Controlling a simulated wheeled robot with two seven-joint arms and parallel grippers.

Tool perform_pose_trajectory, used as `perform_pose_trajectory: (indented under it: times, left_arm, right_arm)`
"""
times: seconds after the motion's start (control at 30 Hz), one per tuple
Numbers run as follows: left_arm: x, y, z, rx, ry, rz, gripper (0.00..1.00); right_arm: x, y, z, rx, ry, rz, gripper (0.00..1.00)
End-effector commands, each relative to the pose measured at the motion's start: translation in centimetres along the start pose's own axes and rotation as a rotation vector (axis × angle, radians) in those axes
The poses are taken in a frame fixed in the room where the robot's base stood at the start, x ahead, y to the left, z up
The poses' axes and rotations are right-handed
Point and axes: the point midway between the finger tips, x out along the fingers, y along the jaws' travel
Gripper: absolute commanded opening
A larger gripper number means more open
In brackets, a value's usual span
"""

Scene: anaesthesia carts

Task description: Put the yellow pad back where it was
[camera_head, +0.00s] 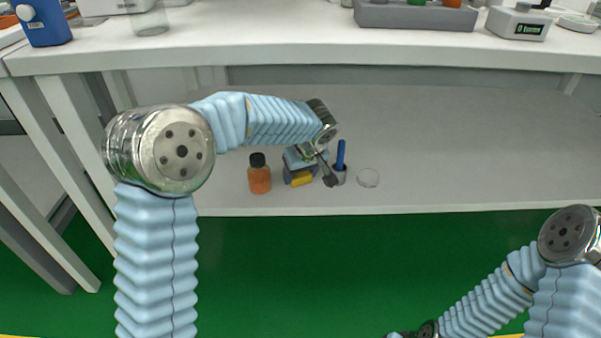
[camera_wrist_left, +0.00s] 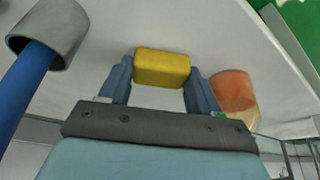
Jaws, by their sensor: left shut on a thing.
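The yellow pad (camera_head: 301,179) is between the fingers of my left gripper (camera_head: 300,175), over the lower shelf of the bench. In the left wrist view the yellow pad (camera_wrist_left: 162,68) sits between the two blue-grey fingers of my left gripper (camera_wrist_left: 161,80), which are shut on its sides. I cannot tell whether the pad touches the shelf. My right gripper is out of view; only part of my right arm shows at the lower right.
An orange bottle with a dark cap (camera_head: 259,174) stands just left of the gripper. The lower shelf (camera_head: 470,150) is bare further right. The upper bench top (camera_head: 290,48) overhangs behind.

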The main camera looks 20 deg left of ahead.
Motion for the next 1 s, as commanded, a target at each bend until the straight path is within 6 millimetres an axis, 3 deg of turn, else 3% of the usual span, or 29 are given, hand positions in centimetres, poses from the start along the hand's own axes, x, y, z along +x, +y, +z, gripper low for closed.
perform_pose_trajectory:
  times: [0.13, 0.17, 0.3, 0.67, 1.0]
  left_arm:
    - [0.4, 0.0, 0.2, 0.000, 0.000, 0.000, 0.29]
    - [0.3, 0.0, 0.1, 0.000, 0.000, 0.000, 0.66]
    - [0.2, 0.0, 0.1, 0.000, 0.000, -0.001, 0.87]
    - [-0.4, 0.0, -0.1, 0.000, 0.000, 0.000, 0.88]
    - [-6.2, 0.1, -0.1, 0.000, 0.002, 0.002, 0.88]
  right_arm:
    - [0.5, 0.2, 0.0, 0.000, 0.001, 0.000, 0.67]
    - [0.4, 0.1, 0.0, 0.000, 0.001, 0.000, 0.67]
    - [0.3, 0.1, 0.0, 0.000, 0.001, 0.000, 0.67]
    - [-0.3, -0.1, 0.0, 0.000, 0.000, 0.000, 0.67]
    - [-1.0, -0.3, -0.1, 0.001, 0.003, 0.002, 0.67]
